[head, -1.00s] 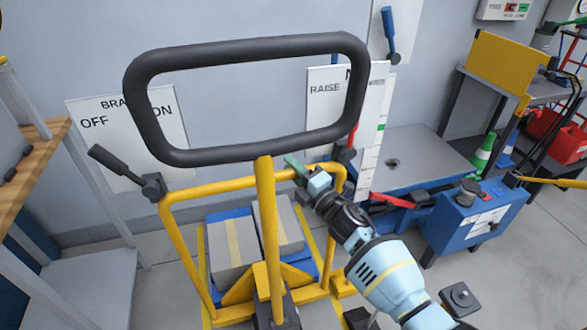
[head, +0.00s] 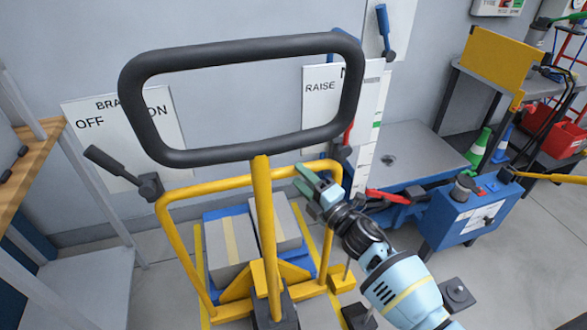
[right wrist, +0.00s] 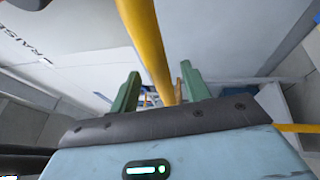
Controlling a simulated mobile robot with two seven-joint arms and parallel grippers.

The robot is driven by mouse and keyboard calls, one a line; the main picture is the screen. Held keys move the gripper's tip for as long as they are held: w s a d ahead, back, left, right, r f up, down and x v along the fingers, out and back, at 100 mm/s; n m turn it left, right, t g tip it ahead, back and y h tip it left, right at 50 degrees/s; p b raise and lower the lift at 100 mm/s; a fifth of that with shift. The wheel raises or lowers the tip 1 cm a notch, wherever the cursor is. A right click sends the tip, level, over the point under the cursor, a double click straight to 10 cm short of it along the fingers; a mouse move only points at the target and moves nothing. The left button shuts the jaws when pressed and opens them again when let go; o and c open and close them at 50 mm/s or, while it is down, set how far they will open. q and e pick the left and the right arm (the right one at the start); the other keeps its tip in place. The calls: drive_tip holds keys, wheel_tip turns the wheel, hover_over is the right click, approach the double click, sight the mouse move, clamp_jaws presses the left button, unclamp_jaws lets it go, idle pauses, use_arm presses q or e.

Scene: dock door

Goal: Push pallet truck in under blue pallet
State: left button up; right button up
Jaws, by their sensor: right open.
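The pallet truck has a black loop handle (head: 240,155) on a yellow post and a yellow frame (head: 180,245). The blue pallet (head: 299,268) lies low beyond the frame with grey taped boxes (head: 232,250) on it; the truck hides much of it, and I cannot tell how far the forks reach under. My right gripper (head: 300,181) is open and empty, near the frame's top right corner and below the loop handle. In the right wrist view its green fingers (right wrist: 160,84) stand apart with a yellow bar (right wrist: 147,45) showing between and beyond them. My left gripper is not in view.
A brake lever (head: 118,170) at the left points toward OFF on its board. A RAISE board (head: 322,110) stands behind the handle. A blue lift table (head: 405,150) and blue control box (head: 465,215) are at the right. A wooden-topped shelf (head: 35,165) edges the left.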

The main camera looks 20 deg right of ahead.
drive_tip(key=shift+v, duration=1.2)
